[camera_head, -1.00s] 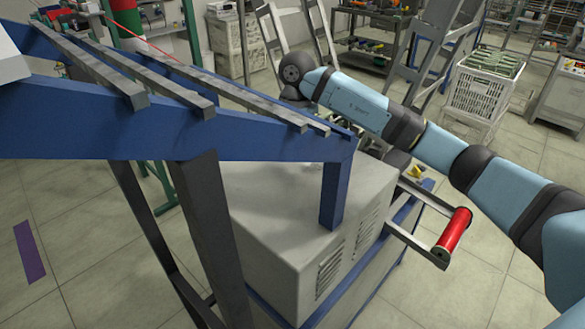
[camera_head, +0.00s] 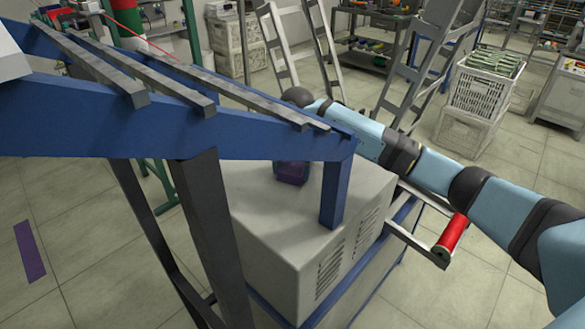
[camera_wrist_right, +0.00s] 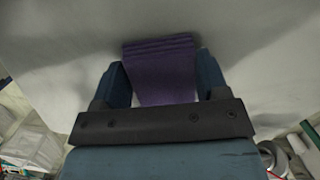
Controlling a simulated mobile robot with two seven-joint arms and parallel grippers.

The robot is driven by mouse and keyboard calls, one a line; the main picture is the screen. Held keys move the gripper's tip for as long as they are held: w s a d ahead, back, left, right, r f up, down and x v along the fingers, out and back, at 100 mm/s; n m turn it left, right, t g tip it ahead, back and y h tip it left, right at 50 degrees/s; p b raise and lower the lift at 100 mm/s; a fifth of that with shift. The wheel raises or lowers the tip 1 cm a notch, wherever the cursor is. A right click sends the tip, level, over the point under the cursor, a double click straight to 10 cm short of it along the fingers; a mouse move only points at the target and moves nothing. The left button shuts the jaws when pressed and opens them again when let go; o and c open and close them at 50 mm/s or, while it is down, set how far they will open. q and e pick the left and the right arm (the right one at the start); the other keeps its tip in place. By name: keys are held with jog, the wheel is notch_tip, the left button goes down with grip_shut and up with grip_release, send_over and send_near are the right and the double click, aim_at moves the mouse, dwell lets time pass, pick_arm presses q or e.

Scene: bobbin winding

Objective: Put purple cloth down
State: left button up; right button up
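The purple cloth (camera_head: 292,174) shows at the far part of the grey cabinet's top (camera_head: 265,205), just below the blue beam. It looks like a folded block. In the right wrist view the cloth (camera_wrist_right: 162,75) fills the space between the two fingers of my right gripper (camera_wrist_right: 163,82), with a finger against each side. Its layered edge sticks out past the fingertips towards a pale surface. Whether it touches that surface is unclear. In the head view the beam hides most of my right gripper. My left gripper is out of view.
A blue frame with grey bars (camera_head: 180,95) spans the left and overhangs the cabinet. A red-handled crank (camera_head: 452,234) sticks out at the cabinet's right, below my right arm. A flat purple patch (camera_head: 30,252) lies on the floor. White crates (camera_head: 484,92) stand behind.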

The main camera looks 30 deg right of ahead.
aim_at(295, 164)
jog(key=o, duration=0.4)
jog(key=shift+r, duration=0.2)
jog(key=shift+w+d+r, duration=0.25)
jog(key=shift+r, duration=1.7)
jog(key=shift+w+d+r, duration=0.2)
jog(key=shift+d+r, duration=0.1)
jog(key=shift+r, duration=1.7)
jog(key=shift+w+d+r, duration=0.25)
jog(key=shift+r, duration=1.7)
